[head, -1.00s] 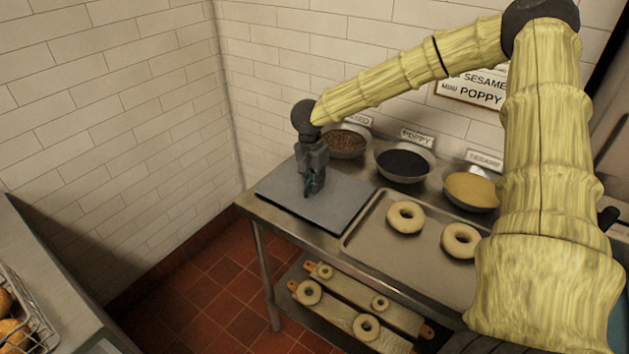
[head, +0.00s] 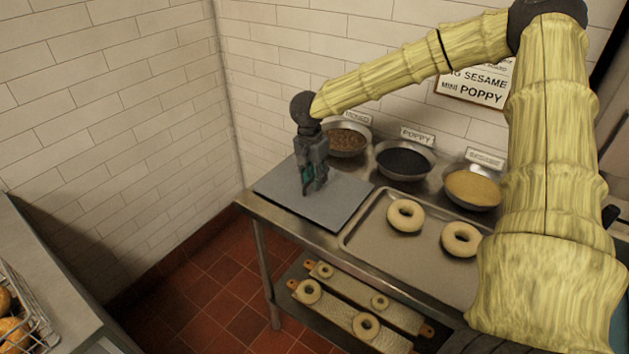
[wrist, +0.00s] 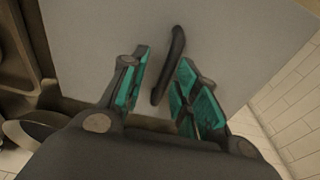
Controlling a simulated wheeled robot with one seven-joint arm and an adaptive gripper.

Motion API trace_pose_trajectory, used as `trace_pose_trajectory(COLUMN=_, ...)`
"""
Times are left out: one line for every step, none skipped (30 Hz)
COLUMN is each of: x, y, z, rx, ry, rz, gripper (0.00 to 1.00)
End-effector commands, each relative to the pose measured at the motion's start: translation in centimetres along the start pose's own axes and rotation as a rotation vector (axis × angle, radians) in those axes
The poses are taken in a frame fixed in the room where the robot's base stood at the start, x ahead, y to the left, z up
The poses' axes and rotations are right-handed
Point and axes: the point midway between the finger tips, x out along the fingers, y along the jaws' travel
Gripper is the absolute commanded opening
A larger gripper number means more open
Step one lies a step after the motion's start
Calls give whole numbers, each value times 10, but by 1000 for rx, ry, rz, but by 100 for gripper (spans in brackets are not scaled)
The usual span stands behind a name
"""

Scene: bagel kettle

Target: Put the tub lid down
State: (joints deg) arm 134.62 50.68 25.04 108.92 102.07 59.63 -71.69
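The tub lid (head: 338,207) is a flat grey panel lying level at the left end of the steel table, left of the tray. In the wrist view the lid (wrist: 100,40) fills the upper middle, with a dark bar handle (wrist: 176,50) standing on it. My gripper (head: 308,190) is over the lid, pointing down. In the wrist view its teal-padded fingers (wrist: 160,92) are spread apart, and the handle shows between them with gaps on both sides. The handle is hidden behind the gripper in the head view.
A tray (head: 362,252) with two bagels lies right of the lid. Bowls of brown topping (head: 346,141), poppy (head: 404,162) and sesame (head: 472,188) stand along the back. Boards with bagels (head: 350,312) are on the lower shelf. Tiled walls close the left and back.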

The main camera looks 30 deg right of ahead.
Motion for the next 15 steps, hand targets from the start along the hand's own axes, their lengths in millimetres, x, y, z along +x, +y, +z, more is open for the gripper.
trace_pose_trajectory(x=-9, y=-1, z=0, rx=0, ry=2, rz=-3, gripper=31)
trace_pose_trajectory(x=-14, y=-1, z=0, rx=-1, ry=2, rz=-4, gripper=31)
trace_pose_trajectory(x=-21, y=-1, z=0, rx=-1, ry=1, rz=-4, gripper=31)
trace_pose_trajectory(x=-27, y=-1, z=0, rx=0, ry=1, rz=-3, gripper=31)
trace_pose_trajectory(x=-33, y=-1, z=0, rx=0, ry=1, rz=-3, gripper=31)
trace_pose_trajectory(x=-40, y=-1, z=0, rx=-1, ry=2, rz=-3, gripper=31)
trace_pose_trajectory(x=-46, y=0, z=0, rx=-1, ry=2, rz=-3, gripper=31)
trace_pose_trajectory(x=-51, y=-1, z=0, rx=0, ry=2, rz=-3, gripper=31)
trace_pose_trajectory(x=-58, y=-1, z=0, rx=0, ry=1, rz=-4, gripper=31)
trace_pose_trajectory(x=-63, y=-1, z=0, rx=0, ry=1, rz=-3, gripper=31)
trace_pose_trajectory(x=-68, y=-1, z=0, rx=0, ry=2, rz=-3, gripper=31)
trace_pose_trajectory(x=-75, y=-1, z=0, rx=0, ry=2, rz=-4, gripper=31)
trace_pose_trajectory(x=-79, y=-1, z=0, rx=0, ry=2, rz=-3, gripper=31)
trace_pose_trajectory(x=-82, y=-1, z=0, rx=0, ry=2, rz=-2, gripper=31)
trace_pose_trajectory(x=-87, y=0, z=0, rx=0, ry=1, rz=-1, gripper=31)
